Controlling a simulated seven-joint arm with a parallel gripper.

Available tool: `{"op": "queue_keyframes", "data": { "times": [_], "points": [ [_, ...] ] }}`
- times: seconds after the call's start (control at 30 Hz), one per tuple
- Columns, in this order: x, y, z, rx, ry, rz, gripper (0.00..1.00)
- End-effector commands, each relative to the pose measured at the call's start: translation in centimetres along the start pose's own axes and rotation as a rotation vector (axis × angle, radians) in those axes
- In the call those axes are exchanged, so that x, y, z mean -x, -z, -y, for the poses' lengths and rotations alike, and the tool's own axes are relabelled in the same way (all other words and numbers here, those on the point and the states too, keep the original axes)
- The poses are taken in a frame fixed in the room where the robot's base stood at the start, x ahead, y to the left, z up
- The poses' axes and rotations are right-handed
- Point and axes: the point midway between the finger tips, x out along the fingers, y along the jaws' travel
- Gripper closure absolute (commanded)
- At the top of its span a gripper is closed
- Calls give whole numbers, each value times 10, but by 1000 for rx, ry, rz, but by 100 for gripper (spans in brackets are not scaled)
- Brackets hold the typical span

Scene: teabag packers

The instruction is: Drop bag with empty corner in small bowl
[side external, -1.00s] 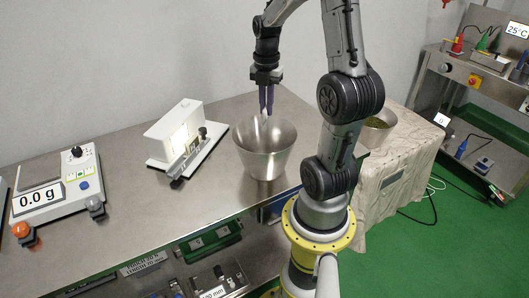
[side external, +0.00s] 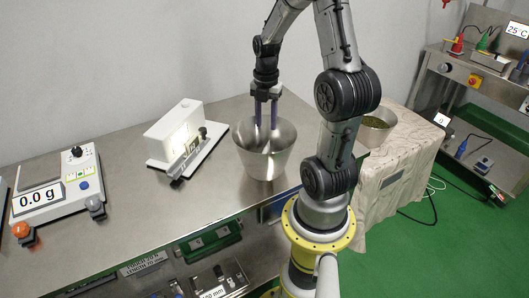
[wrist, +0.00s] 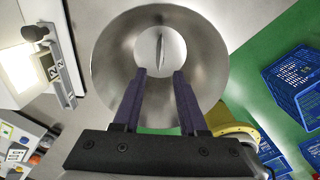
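The metal bowl (side external: 262,168) stands upright on the steel table. It also shows in the wrist view (wrist: 112,70), seen from above. My gripper (side external: 266,126) points down with its purple fingertips at the bowl's mouth. In the wrist view my gripper (wrist: 159,73) is open, with a clear gap between the fingers and nothing held. A thin pale sliver, seemingly the bag edge-on (wrist: 161,47), shows inside the bowl's outline beyond the fingertips. I cannot tell whether it rests on the bottom or is falling, and its corners cannot be made out.
A white device with a lit panel (side external: 178,125) stands left of the bowl. A scale reading 0.0 g (side external: 60,185) is at the far left. Another metal pot (side external: 386,134) with green contents stands on a cloth-covered table at right. Blue crates (wrist: 292,85) lie on the green floor.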

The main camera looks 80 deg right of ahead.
Motion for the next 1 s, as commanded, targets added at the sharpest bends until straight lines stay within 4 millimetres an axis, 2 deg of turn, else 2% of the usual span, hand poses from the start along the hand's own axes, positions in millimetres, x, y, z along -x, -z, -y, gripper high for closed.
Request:
{"op": "queue_keyframes", "data": {
  "times": [0.3, 0.43, 0.57, 0.8, 1.0],
  "points": [
    [1, 0, 0, 0, -1, 1, 54],
    [11, -1, -1, 0, -3, 3, 54],
    [32, -1, -1, 0, -4, 5, 54],
    [85, -1, -1, 0, -5, 5, 54],
    [120, -1, -1, 0, -3, 3, 54]
  ]
}}
